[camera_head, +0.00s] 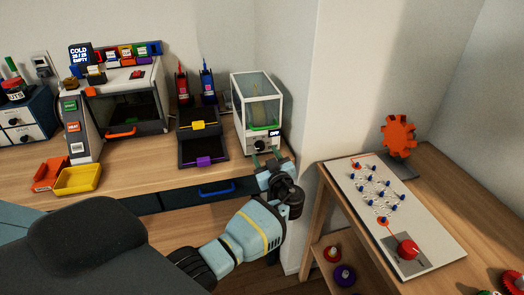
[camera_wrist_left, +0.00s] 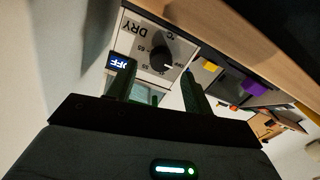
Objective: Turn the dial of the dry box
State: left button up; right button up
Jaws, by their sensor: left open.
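The dry box (camera_head: 257,98) is a white-framed case with clear walls, standing on the desk against the back corner. Its round black dial (camera_head: 262,145) is low on the front, and a small lit display sits beside it. In the left wrist view the dial (camera_wrist_left: 172,53) has a white pointer mark, with "DRY" and temperature markings around it; the display (camera_wrist_left: 119,63) reads OFF. My left gripper (camera_head: 268,160) is open in front of the dial, its fingers pointing toward the front panel. In the wrist view the fingers appear apart from the dial. My right gripper is out of view.
A black stand with a purple tab (camera_head: 204,160) is left of the dry box. A white cabinet (camera_head: 130,100) and yellow tray (camera_head: 78,180) are farther left. A blue drawer handle (camera_head: 217,190) is below the desk edge. A side table holds a panel with a red knob (camera_head: 408,248).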

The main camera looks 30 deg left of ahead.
aim_at(261, 148)
pick_arm(q)
jog(key=shift+x, duration=1.7)
